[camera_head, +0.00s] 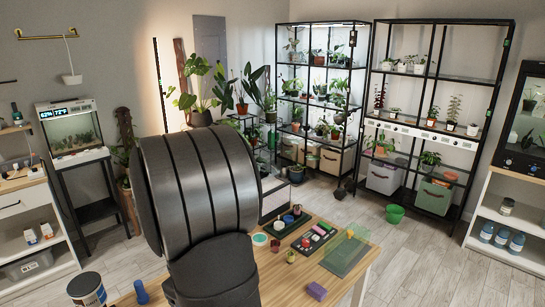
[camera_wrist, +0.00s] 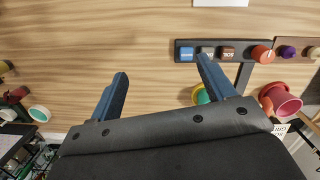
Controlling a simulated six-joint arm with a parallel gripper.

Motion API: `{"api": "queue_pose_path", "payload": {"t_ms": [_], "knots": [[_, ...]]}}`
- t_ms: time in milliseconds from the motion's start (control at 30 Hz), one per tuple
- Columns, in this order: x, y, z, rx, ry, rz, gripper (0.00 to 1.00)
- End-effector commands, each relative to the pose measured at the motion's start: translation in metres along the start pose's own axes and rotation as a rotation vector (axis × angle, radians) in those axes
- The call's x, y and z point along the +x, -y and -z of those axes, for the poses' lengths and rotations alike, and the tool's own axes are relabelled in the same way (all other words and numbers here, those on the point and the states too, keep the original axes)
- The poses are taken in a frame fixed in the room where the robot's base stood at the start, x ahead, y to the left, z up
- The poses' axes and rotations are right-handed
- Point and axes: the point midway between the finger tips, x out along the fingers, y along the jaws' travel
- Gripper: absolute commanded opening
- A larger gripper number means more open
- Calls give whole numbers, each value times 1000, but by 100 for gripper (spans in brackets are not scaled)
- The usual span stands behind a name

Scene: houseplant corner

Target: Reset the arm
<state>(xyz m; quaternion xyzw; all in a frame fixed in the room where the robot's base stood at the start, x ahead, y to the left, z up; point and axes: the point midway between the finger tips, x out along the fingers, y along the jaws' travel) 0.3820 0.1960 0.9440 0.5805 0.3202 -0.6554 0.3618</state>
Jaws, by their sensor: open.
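My gripper (camera_wrist: 163,72) shows in the wrist view as two dark blue fingers spread wide apart. It is open, with nothing between the fingers but bare wooden table top (camera_wrist: 110,45) below. In the head view, my large dark arm link fills the middle left and hides the gripper. The wooden table (camera_head: 285,285) shows to the right of the link.
A dark tray with small blocks (camera_wrist: 228,51) lies near the right finger. A magenta pot (camera_wrist: 283,100) and a green-yellow round thing (camera_wrist: 203,96) are nearby. A translucent green sheet (camera_head: 345,257) and purple block (camera_head: 317,291) lie on the table. Plant shelves (camera_head: 440,90) stand behind.

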Motion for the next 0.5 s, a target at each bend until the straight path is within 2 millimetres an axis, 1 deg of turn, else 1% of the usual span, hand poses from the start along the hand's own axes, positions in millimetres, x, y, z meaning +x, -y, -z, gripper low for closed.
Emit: {"api": "queue_pose_path", "payload": {"t_ms": [33,500], "knots": [[0,1,-10,3,-1,0,75],[10,20,-96,16,-1,2,75]]}}
